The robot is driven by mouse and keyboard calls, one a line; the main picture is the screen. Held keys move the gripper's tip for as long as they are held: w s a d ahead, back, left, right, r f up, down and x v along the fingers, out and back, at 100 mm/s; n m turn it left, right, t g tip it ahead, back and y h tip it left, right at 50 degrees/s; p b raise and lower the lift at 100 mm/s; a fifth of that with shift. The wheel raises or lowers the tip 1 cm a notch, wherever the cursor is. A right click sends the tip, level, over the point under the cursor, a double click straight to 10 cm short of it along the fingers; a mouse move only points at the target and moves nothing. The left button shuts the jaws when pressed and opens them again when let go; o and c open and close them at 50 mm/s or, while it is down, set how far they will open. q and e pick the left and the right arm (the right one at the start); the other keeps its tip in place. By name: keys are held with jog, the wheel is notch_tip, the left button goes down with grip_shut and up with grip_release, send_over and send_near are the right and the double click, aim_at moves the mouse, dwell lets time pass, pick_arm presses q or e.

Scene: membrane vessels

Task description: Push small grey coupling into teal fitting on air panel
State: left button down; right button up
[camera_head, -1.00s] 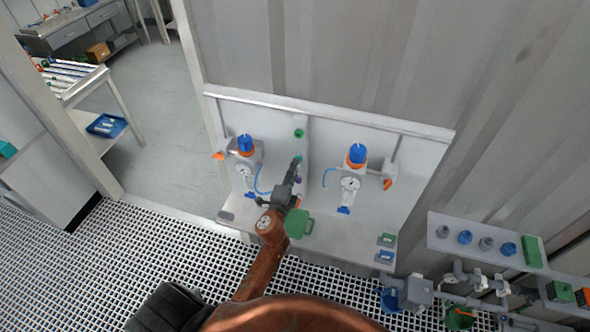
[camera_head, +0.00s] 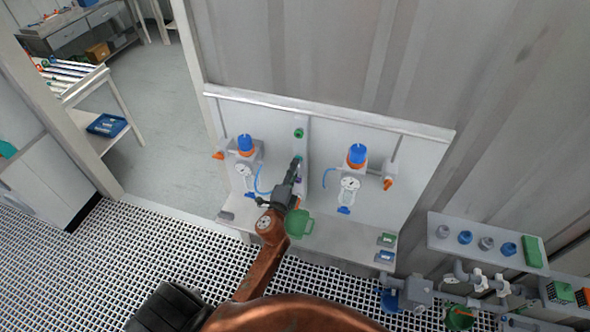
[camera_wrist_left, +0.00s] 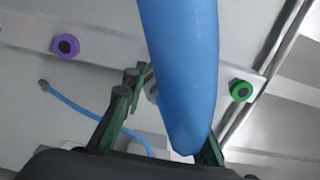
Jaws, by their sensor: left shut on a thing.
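My left gripper (camera_head: 295,168) is at the middle strip of the air panel (camera_head: 330,145), with its fingertips at the teal fitting (camera_head: 298,158). The fingers cover most of that fitting. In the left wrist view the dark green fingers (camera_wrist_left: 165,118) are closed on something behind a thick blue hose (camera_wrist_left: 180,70). The small grey coupling is hidden there by hose and fingers, so I cannot tell how deep it sits. A purple fitting (camera_wrist_left: 66,45) lies left of the fingers and a green fitting (camera_wrist_left: 241,90) right. My right gripper is not in view.
Regulators with gauges flank the strip, one left (camera_head: 243,168) and one right (camera_head: 350,182). A thin blue tube (camera_wrist_left: 85,108) lies near the fingers. A green container (camera_head: 299,223) is below my gripper. A shelf with knobs (camera_head: 485,243) is at right.

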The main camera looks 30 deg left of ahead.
pick_arm(q)
jog(key=shift+w+a, duration=0.15)
jog(key=shift+w, duration=0.4)
jog(key=c, duration=1.5)
grip_release()
jog(key=shift+s, duration=0.1)
jog(key=shift+s+f, duration=0.1)
jog(key=shift+s, duration=0.15)
jog(key=v, duration=1.1)
jog(key=shift+s+d, duration=0.2)
jog(key=shift+d, duration=0.05)
